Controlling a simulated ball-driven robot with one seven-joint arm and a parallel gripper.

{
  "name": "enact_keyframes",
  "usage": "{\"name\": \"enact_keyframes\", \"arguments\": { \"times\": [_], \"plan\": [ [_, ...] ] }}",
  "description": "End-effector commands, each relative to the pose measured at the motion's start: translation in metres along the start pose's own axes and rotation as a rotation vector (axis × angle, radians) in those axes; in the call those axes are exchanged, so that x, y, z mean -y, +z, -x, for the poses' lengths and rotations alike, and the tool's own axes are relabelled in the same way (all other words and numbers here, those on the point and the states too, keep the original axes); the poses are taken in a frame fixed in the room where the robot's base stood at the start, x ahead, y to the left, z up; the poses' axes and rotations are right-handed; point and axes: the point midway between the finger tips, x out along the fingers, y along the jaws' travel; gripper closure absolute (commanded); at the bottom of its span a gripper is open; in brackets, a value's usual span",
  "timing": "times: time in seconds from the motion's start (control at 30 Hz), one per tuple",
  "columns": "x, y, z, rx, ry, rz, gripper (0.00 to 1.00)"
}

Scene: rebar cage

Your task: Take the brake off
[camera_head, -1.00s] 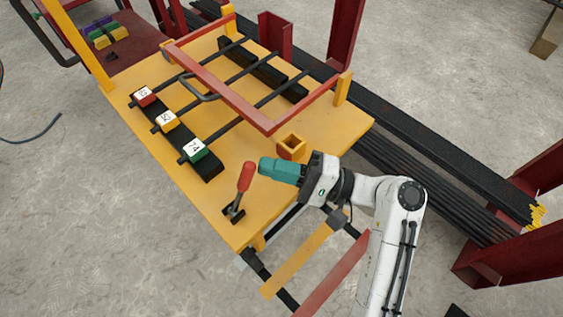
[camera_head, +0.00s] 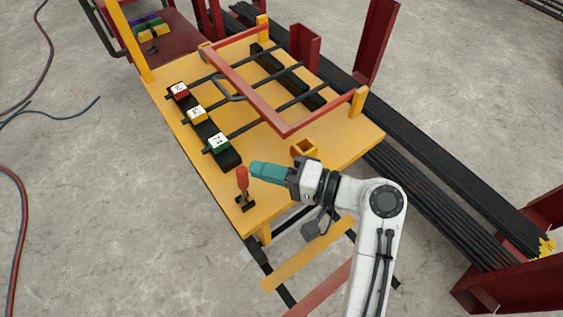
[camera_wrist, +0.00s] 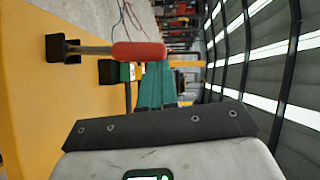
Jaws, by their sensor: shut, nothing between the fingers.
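The brake lever has a red handle (camera_head: 242,178) on a thin metal stem, rising from a black base (camera_head: 245,203) near the front corner of the yellow table (camera_head: 345,140). In the head view the handle stands nearly upright. My gripper (camera_head: 254,168) has teal fingers, shut and empty, with their tips just right of the handle's top. In the wrist view the red handle (camera_wrist: 138,52) lies sideways just beyond the teal fingers (camera_wrist: 156,80). I cannot tell whether they touch.
Red, yellow and green numbered blocks (camera_head: 197,114) sit on a black bar on the table. A red frame (camera_head: 250,94) stands over dark rebars behind them. Long black bars (camera_head: 440,170) lie to the right.

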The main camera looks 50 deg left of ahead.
Motion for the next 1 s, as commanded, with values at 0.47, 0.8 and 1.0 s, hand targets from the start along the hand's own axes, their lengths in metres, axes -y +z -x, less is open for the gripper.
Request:
{"name": "enact_keyframes", "arguments": {
  "times": [0.47, 0.8, 1.0],
  "plan": [
    [0.018, 0.046, -0.030, 0.002, 0.228, 0.339, 1.00],
    [0.015, 0.062, -0.042, 0.001, 0.265, 0.392, 1.00],
    [0.013, 0.066, -0.044, 0.001, 0.264, 0.391, 1.00]
  ]
}}
